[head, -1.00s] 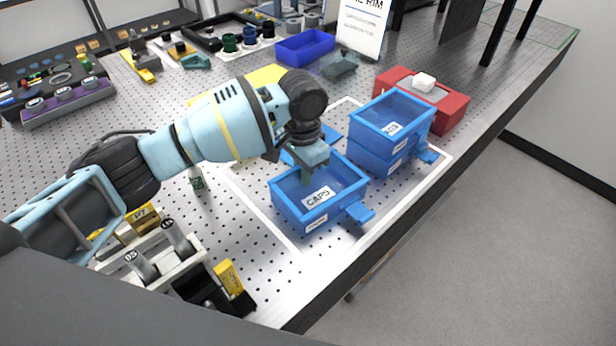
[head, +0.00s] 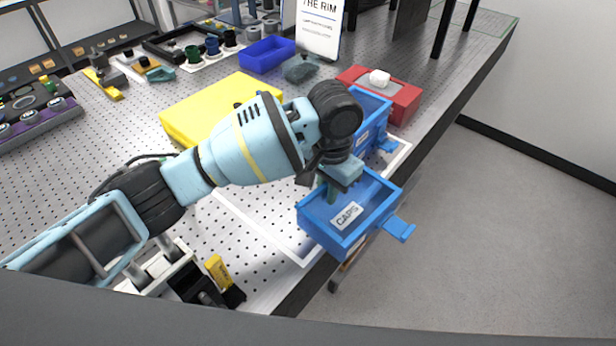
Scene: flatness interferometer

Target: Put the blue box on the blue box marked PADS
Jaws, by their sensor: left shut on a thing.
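The blue box marked CAPS (head: 348,216) is an open-topped bin with a tab handle on its right side. My left gripper (head: 334,188) reaches down into it and is shut on its far-left wall. The box appears raised, near the front edge of the bench. Behind it, partly hidden by my left wrist, other blue boxes (head: 371,118) stand by the red box. Their label is too small to read, so I cannot tell which is marked PADS. My right gripper is not in view.
A red box (head: 404,103) with a white piece on top stands behind the blue boxes. A yellow case (head: 190,113) lies left of them. The bench's front edge is close to the held box.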

